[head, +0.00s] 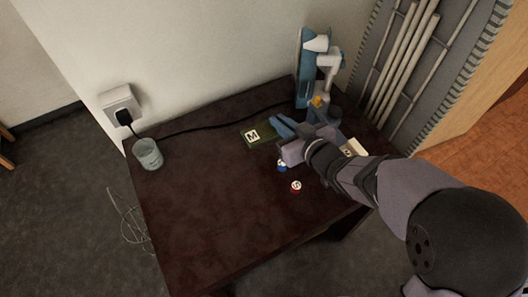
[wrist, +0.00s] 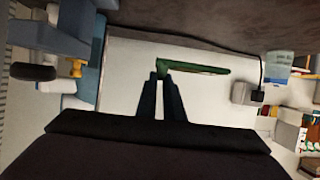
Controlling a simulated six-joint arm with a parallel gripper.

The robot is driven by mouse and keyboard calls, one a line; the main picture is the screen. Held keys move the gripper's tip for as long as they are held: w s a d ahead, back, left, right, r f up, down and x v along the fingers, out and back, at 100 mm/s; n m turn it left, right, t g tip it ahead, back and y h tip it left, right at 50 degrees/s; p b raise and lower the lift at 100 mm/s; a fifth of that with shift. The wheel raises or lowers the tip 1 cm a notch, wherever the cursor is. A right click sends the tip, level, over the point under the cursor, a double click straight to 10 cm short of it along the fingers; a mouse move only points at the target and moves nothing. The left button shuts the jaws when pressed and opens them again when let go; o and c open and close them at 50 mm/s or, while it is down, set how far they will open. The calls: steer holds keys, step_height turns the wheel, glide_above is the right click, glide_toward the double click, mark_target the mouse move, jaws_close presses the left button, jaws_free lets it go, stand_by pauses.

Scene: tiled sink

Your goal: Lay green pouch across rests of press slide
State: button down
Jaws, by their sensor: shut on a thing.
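The green pouch (head: 257,134) has a white label with a dark M and is at my gripper's fingertips, over the back of the dark table. In the wrist view the pouch (wrist: 200,69) is seen nearly edge-on, one end between the fingers and the rest sticking out to the right. My gripper (head: 276,130) is shut on it; it also shows in the wrist view (wrist: 161,76). A blue and white machine (head: 312,72), apparently the press, stands at the back right corner, behind my gripper. Its slide and rests cannot be made out clearly.
A clear cup (head: 148,154) stands at the table's left edge, near a wall socket (head: 119,104) with a black cable. A blue round piece (head: 282,166) and a red one (head: 296,187) lie below my gripper. A white item (head: 354,147) is partly behind my arm. The table's front left is clear.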

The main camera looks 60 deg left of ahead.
steer(key=shift+f, duration=4.95)
steer(key=shift+f+b, duration=0.2)
steer(key=shift+b, duration=0.1)
steer(key=c, duration=1.9)
jaws_free()
steer(key=shift+o, duration=0.2)
steer(key=shift+r, duration=0.25)
steer(key=v, duration=1.2)
steer(key=o, duration=1.9)
steer(key=shift+c, duration=0.2)
